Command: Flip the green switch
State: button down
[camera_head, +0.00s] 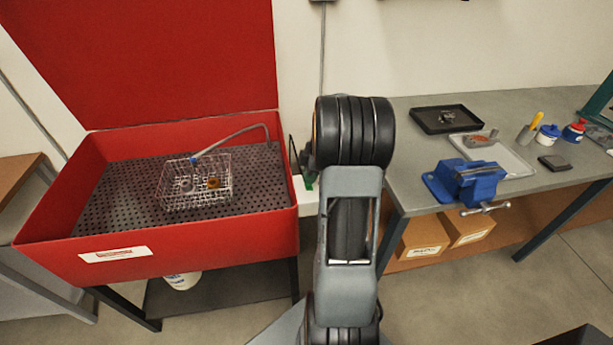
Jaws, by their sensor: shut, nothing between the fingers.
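A small green part (309,183), which looks like the green switch, shows just left of my arm, between the red wash basin and the grey bench. It sits at a pale box (306,199) that my arm partly covers. Its position, up or down, is too small to tell. My arm rises through the middle of the picture, and its large black joint is close to the green part in the view. Whether anything touches the switch cannot be seen.
The red basin (170,245) with raised lid stands left, holding a wire basket (196,183) and a hose (232,137). The grey bench (420,185) at right carries a blue vise (464,183), trays and bottles. A dark cord (293,152) hangs near the switch.

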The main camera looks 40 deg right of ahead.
jog(key=shift+s+a+f, duration=0.15)
jog(key=shift+s+a+r, duration=0.25)
jog(key=shift+s, duration=0.3)
jog(key=shift+r, duration=0.1)
jog(key=r+p, duration=0.1)
jog(key=r, duration=0.2)
jog(key=r+p, duration=0.1)
jog(key=shift+w+d+r+p, duration=0.2)
jog(key=shift+w+r+p, duration=0.1)
jog(key=shift+r+p, duration=0.1)
jog(key=w+b+v, duration=0.1)
jog(key=v, duration=0.8)
jog(key=shift+d, duration=0.25)
jog(key=shift+s, duration=0.15)
